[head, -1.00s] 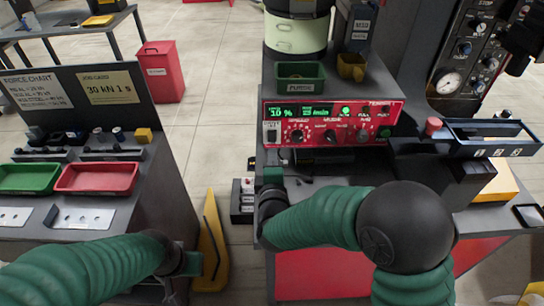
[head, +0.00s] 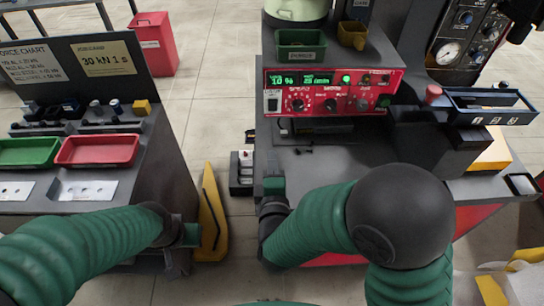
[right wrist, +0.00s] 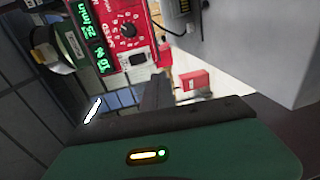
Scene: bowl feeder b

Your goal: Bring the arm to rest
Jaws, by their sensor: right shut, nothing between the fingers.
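My right arm, with green sleeves and a black round joint, reaches in from the lower right of the head view. Its right gripper (head: 273,186) is at the front left edge of the dark bench, below the red control panel (head: 332,92). It is shut and holds nothing. The right wrist view shows the green wrist housing with a lit yellow bar, and the red panel beyond at upper left. My left arm comes in from the lower left. Its gripper (head: 180,245) hangs beside the left bench, and its fingers are too unclear to read.
A red tray (head: 97,150) and a green tray (head: 28,152) sit on the left bench. A yellow stand (head: 210,222) is on the floor between the benches. A green bin (head: 300,43) sits above the panel. A dark blue tray (head: 490,106) is at right. Small dark pieces lie below the panel.

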